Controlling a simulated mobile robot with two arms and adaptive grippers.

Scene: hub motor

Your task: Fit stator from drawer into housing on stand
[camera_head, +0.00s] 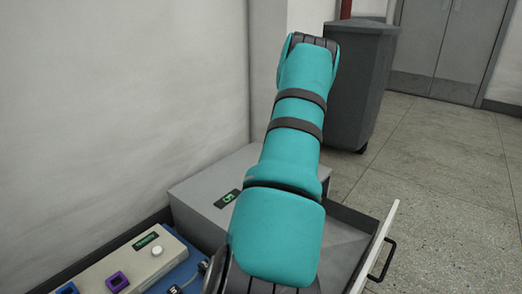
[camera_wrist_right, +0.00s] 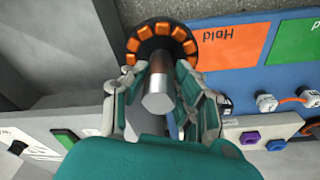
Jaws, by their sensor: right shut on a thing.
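The stator (camera_wrist_right: 162,42), a dark disc ringed with orange coils and with a metal shaft (camera_wrist_right: 158,92), shows in the right wrist view. My right gripper (camera_wrist_right: 165,85) is shut on the stator at its shaft, with the coil end pointing away from the wrist. The stator appears held beside the orange "Hold" area. In the head view the open drawer (camera_head: 348,240) is at the lower right, partly behind my teal arm. The gripper is hidden there. I see no housing or stand in either view. My left gripper is not in view.
A blue board carries an orange "Hold" area (camera_wrist_right: 235,45) and a green area (camera_wrist_right: 295,65). A grey cabinet (camera_head: 195,188) adjoins the wall. A grey bin (camera_head: 358,85) stands behind; open floor lies right.

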